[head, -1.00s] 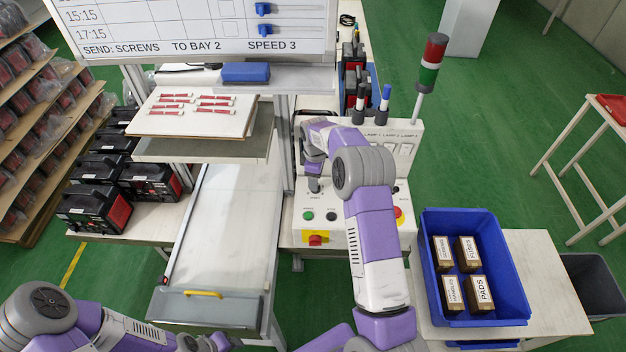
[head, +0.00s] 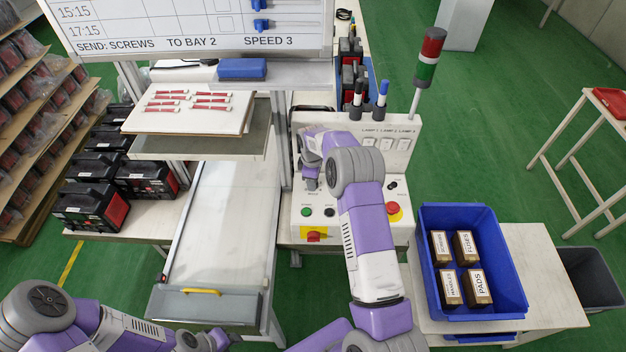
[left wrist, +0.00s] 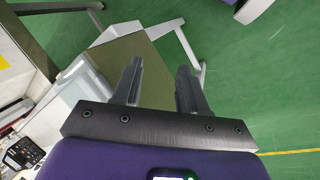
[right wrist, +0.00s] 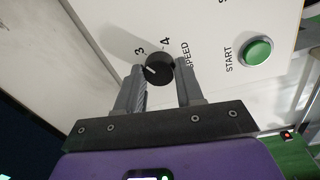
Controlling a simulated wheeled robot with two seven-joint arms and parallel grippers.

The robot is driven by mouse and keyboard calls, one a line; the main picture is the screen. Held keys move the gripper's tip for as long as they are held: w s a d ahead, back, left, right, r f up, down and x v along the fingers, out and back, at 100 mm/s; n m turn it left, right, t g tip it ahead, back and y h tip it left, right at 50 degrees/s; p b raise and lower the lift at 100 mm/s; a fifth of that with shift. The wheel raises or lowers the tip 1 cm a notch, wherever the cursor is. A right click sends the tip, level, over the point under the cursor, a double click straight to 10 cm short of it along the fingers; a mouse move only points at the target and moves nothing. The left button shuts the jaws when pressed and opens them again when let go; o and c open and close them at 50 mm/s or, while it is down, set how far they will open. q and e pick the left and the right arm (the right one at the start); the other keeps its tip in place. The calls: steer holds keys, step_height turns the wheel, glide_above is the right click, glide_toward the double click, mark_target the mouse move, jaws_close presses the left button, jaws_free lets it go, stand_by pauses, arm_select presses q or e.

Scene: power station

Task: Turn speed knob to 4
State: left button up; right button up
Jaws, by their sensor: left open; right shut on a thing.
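The black speed knob (right wrist: 158,70) is on the white panel in the right wrist view, with printed 3, 4 and SPEED around it. Its white mark is on the left side, nearer the 3 than the 4. My right gripper (right wrist: 161,76) is shut on the knob, one finger on each side. In the head view my right gripper (head: 311,183) is at the control box (head: 345,225), and the arm hides part of the box. My left gripper (left wrist: 159,70) is open and empty, away from the box above the floor.
The green START button (right wrist: 257,50) is beside the knob. A red button (head: 393,208) and a red-and-yellow switch (head: 314,234) are on the box. A blue bin (head: 515,285) with several small boxes is at right. The whiteboard (head: 190,20) reads SPEED 3.

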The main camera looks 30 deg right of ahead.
steer(key=shift+m, duration=0.3)
steer(key=shift+m+b, duration=0.55)
steer(key=shift+m, duration=0.35)
steer(key=m+b, duration=0.1)
steer(key=m, duration=0.1)
steer(key=shift+w+m, duration=0.1)
steer(key=shift+m, duration=0.2)
steer(key=m, duration=0.3)
steer(key=shift+m+g+b, duration=0.3)
steer(key=shift+m+b, duration=0.1)
steer(key=shift+m, duration=1.7)
steer(key=o, duration=1)
steer(key=shift+o, duration=0.2)
